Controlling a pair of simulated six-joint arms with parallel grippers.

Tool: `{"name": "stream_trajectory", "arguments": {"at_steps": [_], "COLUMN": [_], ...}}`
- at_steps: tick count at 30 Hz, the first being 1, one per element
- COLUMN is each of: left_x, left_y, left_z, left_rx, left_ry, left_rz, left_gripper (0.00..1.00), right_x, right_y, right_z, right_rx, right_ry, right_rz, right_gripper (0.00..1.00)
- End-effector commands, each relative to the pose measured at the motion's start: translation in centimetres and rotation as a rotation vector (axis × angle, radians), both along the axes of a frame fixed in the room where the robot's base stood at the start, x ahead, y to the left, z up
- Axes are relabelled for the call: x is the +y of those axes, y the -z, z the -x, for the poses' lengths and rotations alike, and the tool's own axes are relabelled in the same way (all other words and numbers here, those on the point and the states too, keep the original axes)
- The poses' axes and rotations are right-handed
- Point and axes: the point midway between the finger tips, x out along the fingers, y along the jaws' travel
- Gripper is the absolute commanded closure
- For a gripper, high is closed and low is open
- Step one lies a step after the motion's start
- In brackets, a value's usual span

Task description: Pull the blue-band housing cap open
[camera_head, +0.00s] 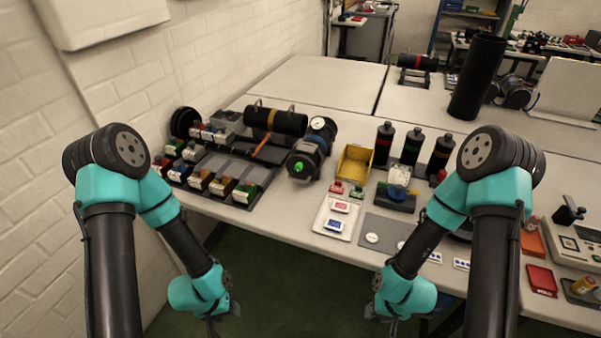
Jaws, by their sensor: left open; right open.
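A dark housing (309,152) lies on the table left of centre. It shows a bluish band (314,140), a round gauge (318,124) at its far end and a green knob (298,167) on its near end. I cannot tell clearly which part is the cap; no gap shows in the housing. My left gripper (222,312) hangs low in front of the table, below and left of the housing, open and empty. My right gripper (383,314) hangs below and right of it, also open and empty. Both are well apart from the housing.
A rack of coloured blocks (222,184) stands left. A yellow bin (355,163) and banded black bottles (412,146) stand right. A white tray (337,217) lies near the front edge. A brick wall runs along the left.

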Motion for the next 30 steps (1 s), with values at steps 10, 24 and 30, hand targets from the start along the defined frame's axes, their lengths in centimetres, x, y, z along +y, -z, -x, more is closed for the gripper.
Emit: {"name": "stream_trajectory", "arguments": {"at_steps": [10,24,30], "left_x": [-1.3,-9.8,-12.9], "left_y": [-1.3,-13.8,-19.4], "left_z": [-4.5,-20.3,-23.1], "left_rx": [-0.117,-0.564,-0.637], "left_ry": [-0.153,-0.773,-0.911], "left_rz": [0.007,0.467,0.737], "left_gripper": [0.63,0.63,0.63], "right_x": [0.0,0.0,0.0], "right_y": [0.0,0.0,0.0], "right_z": [0.0,0.0,0.0], "right_rx": [0.000,0.000,0.000], "right_ry": [0.000,0.000,0.000], "right_rz": [0.000,0.000,0.000], "right_gripper": [0.57,0.57,0.57]}}
